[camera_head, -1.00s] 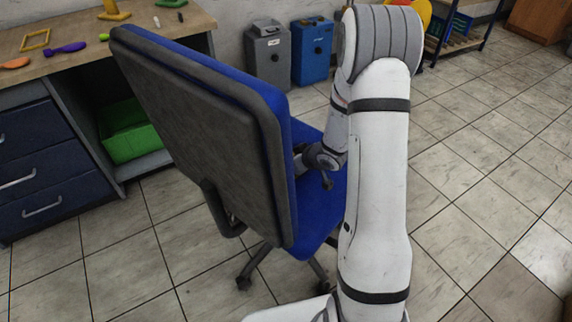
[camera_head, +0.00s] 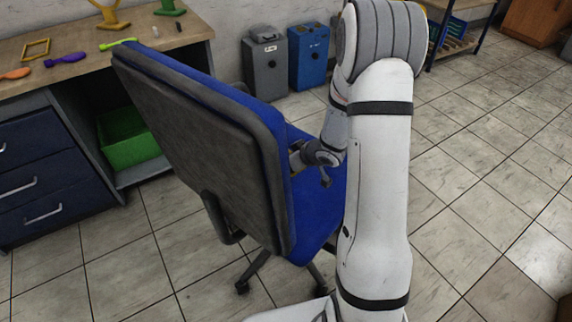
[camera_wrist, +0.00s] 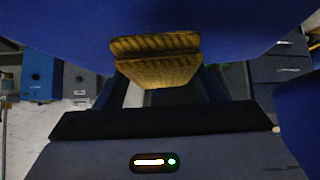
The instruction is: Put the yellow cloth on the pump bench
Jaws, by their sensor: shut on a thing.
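The yellow cloth (camera_wrist: 155,68) shows in the wrist view as a folded, ribbed piece. My gripper (camera_wrist: 158,92) is shut on it, just beside the blue chair surface that fills the top of that view. In the head view my gripper and the cloth are hidden behind the back of the blue office chair (camera_head: 205,150); only my wrist shows, over the seat. A wooden-topped bench (camera_head: 60,30) stands at the back left, past the chair. I cannot tell whether it is the pump bench.
A grey bin (camera_head: 268,62) and a blue bin (camera_head: 309,55) stand by the wall. Floor at right is clear.

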